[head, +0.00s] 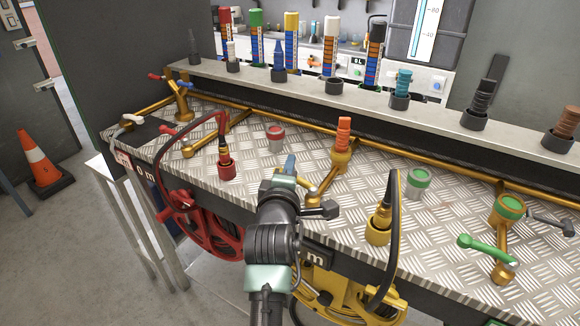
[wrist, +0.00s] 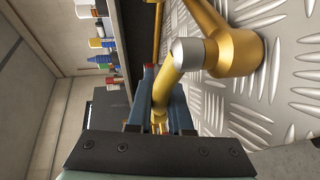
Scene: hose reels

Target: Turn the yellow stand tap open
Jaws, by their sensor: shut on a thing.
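The yellow stand tap (head: 340,160) rises from the gold pipe on the tread-plate bench, with an orange ribbed piece on top. In the wrist view its gold body (wrist: 238,52) is at the upper right. A yellow lever (wrist: 170,72) with a grey cap runs down from it between my fingers. My gripper (head: 291,166) is at the tap's left in the head view. In the wrist view my gripper (wrist: 160,112) is shut on the yellow lever. The lever's far end is partly hidden by my fingers, and my wrist covers part of the bench in the head view.
A red nozzle (head: 225,163) and a yellow nozzle (head: 379,218) stand in holders with looped hoses on either side. A green-levered tap (head: 487,251) is at the right. A grey can (head: 275,138) stands behind my gripper. Hose reels hang below the bench front.

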